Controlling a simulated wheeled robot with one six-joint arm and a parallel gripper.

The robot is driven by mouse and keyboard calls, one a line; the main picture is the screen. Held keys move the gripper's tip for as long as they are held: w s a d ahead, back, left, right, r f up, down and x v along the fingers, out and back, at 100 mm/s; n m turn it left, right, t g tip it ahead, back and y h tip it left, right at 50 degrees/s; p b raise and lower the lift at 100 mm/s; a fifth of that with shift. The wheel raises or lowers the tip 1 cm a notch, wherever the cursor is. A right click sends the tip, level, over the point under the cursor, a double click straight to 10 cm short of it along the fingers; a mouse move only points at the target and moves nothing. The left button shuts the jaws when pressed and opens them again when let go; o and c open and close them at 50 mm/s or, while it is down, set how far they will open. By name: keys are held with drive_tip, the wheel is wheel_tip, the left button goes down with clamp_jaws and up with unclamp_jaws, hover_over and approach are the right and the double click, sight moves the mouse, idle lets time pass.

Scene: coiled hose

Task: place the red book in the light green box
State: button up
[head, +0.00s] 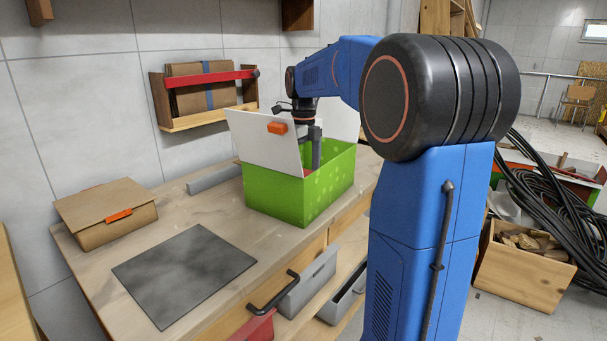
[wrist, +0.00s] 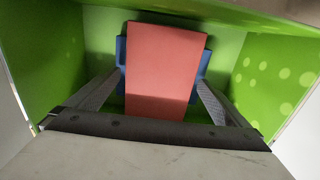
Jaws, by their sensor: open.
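The light green box (head: 278,194) stands on the workbench with its white lid (head: 262,140) raised. My gripper (head: 316,160) reaches down into the box from above. In the wrist view, the red book (wrist: 164,65) lies inside the box, between the two spread fingers of my open gripper (wrist: 160,85). I cannot tell whether the fingers touch the book. In the head view, only a small red patch shows beside the gripper, and the box wall hides the rest.
A cardboard box (head: 105,215) with an orange tab and a dark flat plate (head: 184,273) lie on the workbench (head: 215,228). A wall rack (head: 205,95) hangs above. A coiled hose (head: 545,190) and wooden crate (head: 522,268) stand right.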

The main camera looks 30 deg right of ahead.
wheel_tip(320, 180, up, 12)
drive_tip(key=shift+f, duration=0.25)
idle(0.6)
